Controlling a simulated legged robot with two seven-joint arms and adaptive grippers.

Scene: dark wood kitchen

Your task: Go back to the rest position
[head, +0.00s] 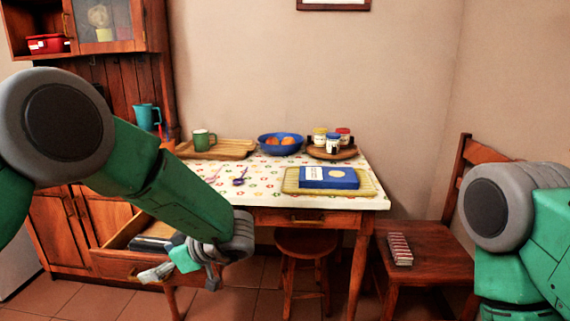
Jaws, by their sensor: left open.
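My left arm reaches in from the left, and its gripper (183,276) hangs low in front of the table's left side, by an open drawer (125,238). The left gripper is open and I see nothing held in it. My right arm shows only in part at the right edge of the head view; its gripper is out of the picture. The left forearm hides part of the table's front left and part of the drawer.
The table (240,193) bears a wooden tray (235,148), green mug (203,139), blue bowl (281,142), jars (333,142) and a blue box (328,177). A stool (304,243) stands beneath. A chair (430,240) at the right holds a small striped item (399,249).

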